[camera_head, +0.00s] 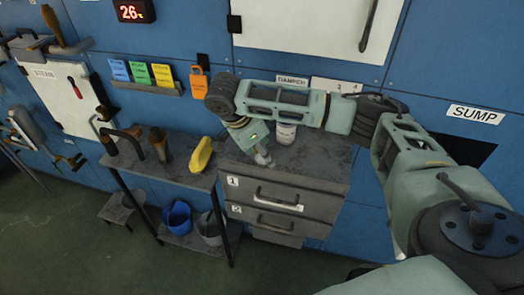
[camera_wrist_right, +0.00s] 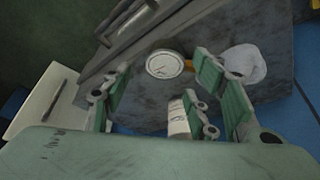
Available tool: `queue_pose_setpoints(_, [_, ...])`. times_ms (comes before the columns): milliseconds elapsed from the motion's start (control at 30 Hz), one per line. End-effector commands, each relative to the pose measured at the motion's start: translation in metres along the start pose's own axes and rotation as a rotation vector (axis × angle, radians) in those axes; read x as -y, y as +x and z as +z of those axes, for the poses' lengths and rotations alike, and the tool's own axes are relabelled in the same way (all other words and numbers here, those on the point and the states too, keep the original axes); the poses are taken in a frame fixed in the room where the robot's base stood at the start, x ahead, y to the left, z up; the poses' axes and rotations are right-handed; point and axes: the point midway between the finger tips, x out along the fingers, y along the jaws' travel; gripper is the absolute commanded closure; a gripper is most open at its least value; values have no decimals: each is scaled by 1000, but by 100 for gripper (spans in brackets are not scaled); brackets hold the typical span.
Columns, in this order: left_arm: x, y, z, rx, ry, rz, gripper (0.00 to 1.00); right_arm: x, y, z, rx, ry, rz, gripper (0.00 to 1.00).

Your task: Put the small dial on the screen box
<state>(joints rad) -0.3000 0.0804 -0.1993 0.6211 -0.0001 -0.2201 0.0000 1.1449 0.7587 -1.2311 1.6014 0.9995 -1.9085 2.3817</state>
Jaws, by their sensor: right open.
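The small dial (camera_wrist_right: 164,65), a round white-faced gauge with a brass-coloured stem, lies face up on the grey cabinet top in the right wrist view. My right gripper (camera_wrist_right: 165,92) is open above the cabinet top, with its green-padded fingers spread and the dial between and beyond them, apart from it. In the head view the right gripper (camera_head: 262,156) points down over the cabinet, and I cannot make out the dial there. A dark box with a red lit "26" display (camera_head: 134,11), which looks like the screen box, is on the blue wall at upper left. My left gripper is not in view.
A whitish lump (camera_wrist_right: 244,65) lies near the dial. The drawer cabinet (camera_head: 280,178) adjoins a shelf table (camera_head: 190,180) with a yellow object (camera_head: 201,154) and dark tools.

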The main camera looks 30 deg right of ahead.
Motion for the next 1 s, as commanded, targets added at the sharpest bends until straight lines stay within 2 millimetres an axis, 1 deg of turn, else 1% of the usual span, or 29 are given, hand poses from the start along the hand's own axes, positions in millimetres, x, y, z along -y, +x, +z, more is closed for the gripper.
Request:
queue_pose_setpoints(167, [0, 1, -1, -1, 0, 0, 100, 0, -1, -1, 0, 0, -1, 46])
queue_pose_setpoints(267, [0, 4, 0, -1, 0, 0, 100, 1, -8, 0, 1, 0, -2, 46])
queue_pose_setpoints(367, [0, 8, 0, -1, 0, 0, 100, 1, -22, 1, 3, 0, -4, 46])
queue_pose_setpoints(400, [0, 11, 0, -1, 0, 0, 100, 1, -30, 1, 3, -1, -4, 46])
queue_pose_setpoints(500, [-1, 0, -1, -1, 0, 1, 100, 2, -59, -3, -1, -1, -7, 46])
queue_pose_setpoints(700, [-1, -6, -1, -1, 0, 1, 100, 1, -97, -2, -2, 0, -5, 46])
queue_pose_setpoints(867, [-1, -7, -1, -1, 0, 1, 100, 1, -115, -2, -1, 0, -3, 46])
queue_pose_setpoints(1000, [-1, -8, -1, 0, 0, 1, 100, 0, -122, -1, -1, 0, 0, 46])
